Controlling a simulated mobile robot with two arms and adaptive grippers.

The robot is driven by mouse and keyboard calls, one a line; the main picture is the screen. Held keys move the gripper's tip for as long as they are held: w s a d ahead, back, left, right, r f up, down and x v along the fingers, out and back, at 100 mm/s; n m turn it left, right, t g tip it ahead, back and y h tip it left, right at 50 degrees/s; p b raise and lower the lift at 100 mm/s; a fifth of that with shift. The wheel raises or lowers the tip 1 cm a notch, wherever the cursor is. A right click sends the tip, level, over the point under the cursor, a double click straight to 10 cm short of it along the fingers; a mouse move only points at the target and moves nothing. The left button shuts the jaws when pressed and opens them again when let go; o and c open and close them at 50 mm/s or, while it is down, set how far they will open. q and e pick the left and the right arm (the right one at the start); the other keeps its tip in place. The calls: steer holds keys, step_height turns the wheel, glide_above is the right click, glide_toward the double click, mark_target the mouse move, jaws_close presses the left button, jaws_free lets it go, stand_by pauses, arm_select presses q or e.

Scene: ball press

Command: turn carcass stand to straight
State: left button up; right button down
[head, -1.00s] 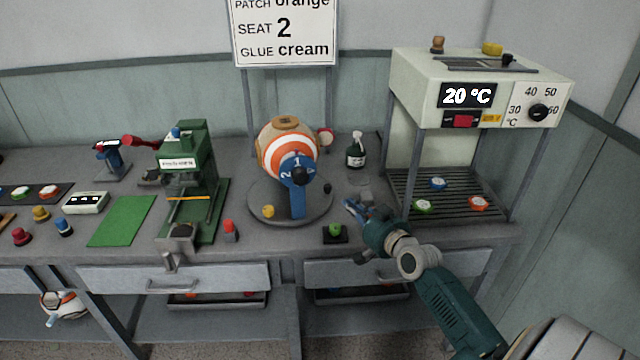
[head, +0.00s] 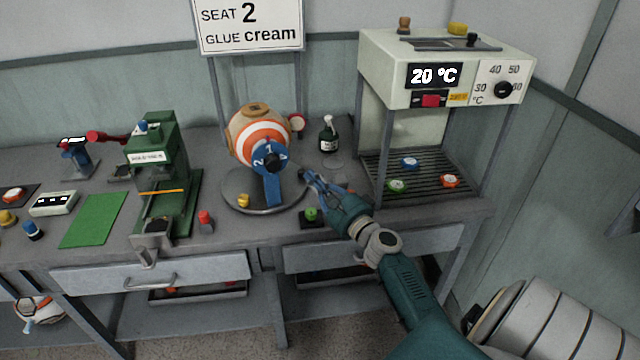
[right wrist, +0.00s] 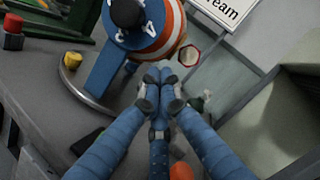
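The carcass stand has a round grey base (head: 233,201) and a blue upright (head: 272,191) with a numbered blue dial (head: 270,158). It carries an orange, white and tan ball (head: 247,124). A yellow knob (head: 243,200) sits at the base's front left, and a small dark knob shows by its right edge. My right gripper (head: 309,175) is at the right edge of the base, its fingertips beside that dark knob. In the right wrist view its fingers (right wrist: 158,75) are drawn together, right of the blue upright (right wrist: 103,72). Contact is unclear. My left gripper is out of view.
A green press (head: 155,165) stands left of the stand. A dark bottle (head: 328,136) is behind the gripper, and a green button (head: 311,213) is in front. A heater cabinet (head: 390,75) with several coloured discs stands right. Bench space around the stand is narrow.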

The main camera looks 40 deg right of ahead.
mark_target(285, 161)
steer(key=w+a+p, duration=0.1)
steer(key=w+a+r+p, duration=0.1)
steer(key=w, duration=0.1)
steer(key=w+a+r, duration=0.1)
steer(key=w, duration=0.1)
steer(key=shift+r+p, duration=0.15)
steer(key=shift+p, duration=0.25)
steer(key=shift+a, duration=0.1)
steer(key=shift+w, duration=0.1)
